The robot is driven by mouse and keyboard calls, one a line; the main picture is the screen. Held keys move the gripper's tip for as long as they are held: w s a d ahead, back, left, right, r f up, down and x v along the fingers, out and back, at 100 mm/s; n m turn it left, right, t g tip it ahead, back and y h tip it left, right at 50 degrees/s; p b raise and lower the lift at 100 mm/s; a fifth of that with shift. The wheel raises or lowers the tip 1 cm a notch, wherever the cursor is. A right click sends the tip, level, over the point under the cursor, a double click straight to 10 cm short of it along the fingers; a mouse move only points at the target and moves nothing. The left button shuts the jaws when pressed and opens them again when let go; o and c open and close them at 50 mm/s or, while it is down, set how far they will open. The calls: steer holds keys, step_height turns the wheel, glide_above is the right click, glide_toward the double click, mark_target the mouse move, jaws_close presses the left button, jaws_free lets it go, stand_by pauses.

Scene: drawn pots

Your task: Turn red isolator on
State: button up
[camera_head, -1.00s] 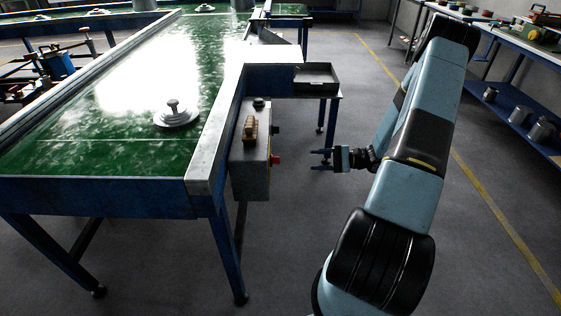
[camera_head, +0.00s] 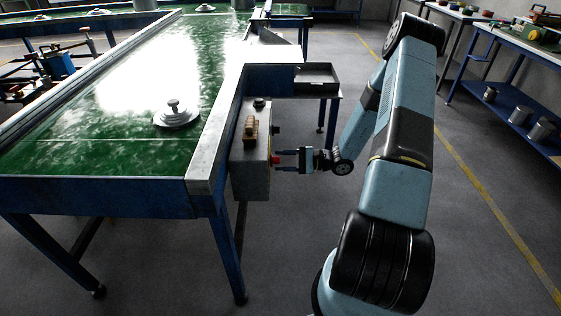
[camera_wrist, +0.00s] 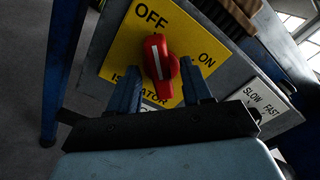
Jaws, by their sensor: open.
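The red isolator knob (camera_wrist: 158,66) sits on a yellow plate (camera_wrist: 122,50) marked OFF, ON and ISOLATOR. Its white line points up toward OFF in the wrist view. In the head view the knob (camera_head: 275,159) is a small red spot on the right face of the grey control box (camera_head: 250,180). My gripper (camera_head: 281,160) is open, its fingers reaching that face from the right. In the wrist view the blue fingers of my gripper (camera_wrist: 160,73) appear on either side of the knob. I cannot tell whether they touch it.
A SLOW/FAST control (camera_wrist: 252,104) is beside the yellow plate. A brown brush (camera_head: 250,130) is on the control box, which hangs from the green-topped table (camera_head: 120,145). A metal tray (camera_head: 317,76) is behind my gripper. The floor to the right is clear.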

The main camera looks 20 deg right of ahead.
steer(key=shift+w+a, duration=0.15)
steer(key=shift+a, duration=0.4)
steer(key=shift+c, duration=0.5)
jaws_close()
